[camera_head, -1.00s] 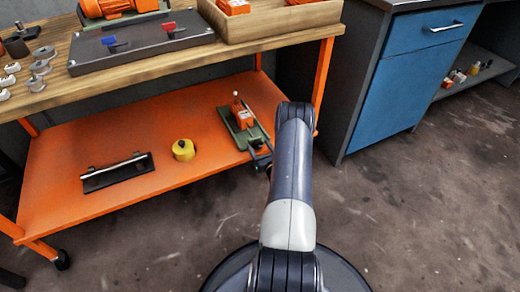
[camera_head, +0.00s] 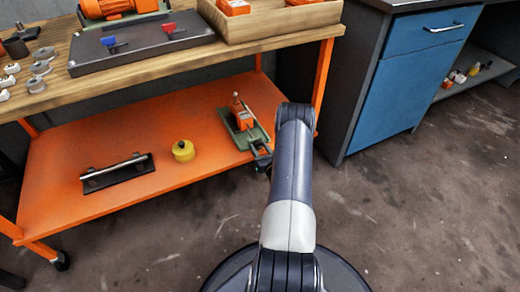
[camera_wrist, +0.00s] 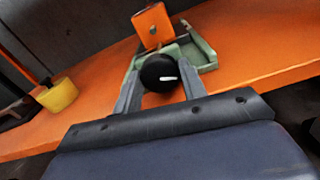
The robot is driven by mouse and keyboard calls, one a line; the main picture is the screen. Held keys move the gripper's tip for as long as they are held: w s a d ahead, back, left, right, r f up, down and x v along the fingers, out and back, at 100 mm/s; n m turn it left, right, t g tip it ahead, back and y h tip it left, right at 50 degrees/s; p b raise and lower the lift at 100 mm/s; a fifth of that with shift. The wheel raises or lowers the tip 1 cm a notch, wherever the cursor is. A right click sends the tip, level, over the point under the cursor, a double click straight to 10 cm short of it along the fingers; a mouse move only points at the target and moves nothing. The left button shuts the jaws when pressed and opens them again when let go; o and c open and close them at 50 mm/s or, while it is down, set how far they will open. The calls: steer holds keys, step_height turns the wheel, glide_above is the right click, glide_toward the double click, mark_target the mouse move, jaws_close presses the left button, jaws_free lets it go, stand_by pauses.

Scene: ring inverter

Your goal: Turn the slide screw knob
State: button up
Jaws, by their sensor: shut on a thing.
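The slide unit has a green base (camera_head: 233,133) and an orange block (camera_head: 243,118) on it, at the right end of the orange lower shelf. In the wrist view, the block (camera_wrist: 153,25) stands behind a round black knob (camera_wrist: 156,70) with a white mark on its face, pointing right. My gripper (camera_wrist: 160,84) is shut on the knob, with one grey finger on each side of it. In the head view, my gripper (camera_head: 262,160) is at the near end of the slide, partly hidden by my arm, and the knob cannot be made out.
A yellow cylinder (camera_head: 183,150) and a black plate with a silver bar (camera_head: 118,172) lie on the orange shelf (camera_head: 80,145) left of the slide. The wooden bench top (camera_head: 45,97) is above. A blue cabinet (camera_head: 400,90) stands to the right.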

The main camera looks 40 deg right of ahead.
steer(key=shift+f, duration=0.1)
steer(key=shift+m+b, duration=1.15)
steer(key=shift+m, duration=1.65)
steer(key=o, duration=1)
